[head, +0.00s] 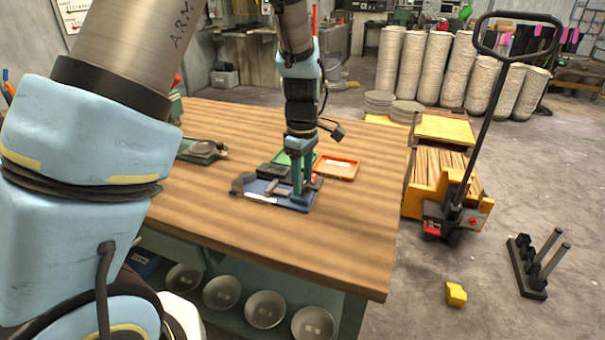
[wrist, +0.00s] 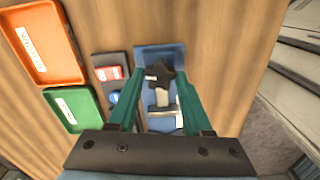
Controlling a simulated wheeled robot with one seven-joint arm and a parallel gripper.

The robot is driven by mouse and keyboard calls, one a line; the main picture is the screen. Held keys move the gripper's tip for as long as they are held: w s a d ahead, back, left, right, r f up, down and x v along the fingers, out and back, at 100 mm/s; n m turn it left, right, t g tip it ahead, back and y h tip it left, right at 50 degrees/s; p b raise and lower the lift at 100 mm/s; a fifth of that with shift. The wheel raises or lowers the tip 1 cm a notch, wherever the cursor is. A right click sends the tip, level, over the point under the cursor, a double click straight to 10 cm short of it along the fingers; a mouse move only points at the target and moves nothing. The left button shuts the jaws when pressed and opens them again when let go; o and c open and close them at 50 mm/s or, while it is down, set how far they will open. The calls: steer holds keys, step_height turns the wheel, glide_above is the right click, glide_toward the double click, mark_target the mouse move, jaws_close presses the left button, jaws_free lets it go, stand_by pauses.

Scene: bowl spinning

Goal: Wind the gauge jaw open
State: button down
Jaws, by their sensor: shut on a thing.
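A blue tray (head: 292,206) lies on the wooden table and holds the gauge, a dark and grey metal piece (head: 272,188). In the wrist view the blue tray (wrist: 160,50) bears a black star-shaped knob (wrist: 166,80), with the gauge's grey metal part (wrist: 163,103) just below it. My gripper (wrist: 161,74) points down over the tray, its two green fingers on either side of the knob and shut on it. In the head view my gripper (head: 302,188) stands at the tray's right part and hides some of the gauge. The jaw's opening is too small to make out.
An orange tray (head: 338,168) and a green tray (head: 283,156) lie just behind. A dark tray with a red and white item (wrist: 109,73) is close beside the blue one. The table's front right (head: 350,240) is clear.

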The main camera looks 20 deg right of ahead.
steer(key=shift+n+p, duration=0.45)
steer(key=shift+n, duration=0.35)
steer(key=shift+c, duration=1.6)
jaws_free()
step_height(320, 180, up, 11)
steer(key=b, duration=0.2)
steer(key=shift+f, duration=0.1)
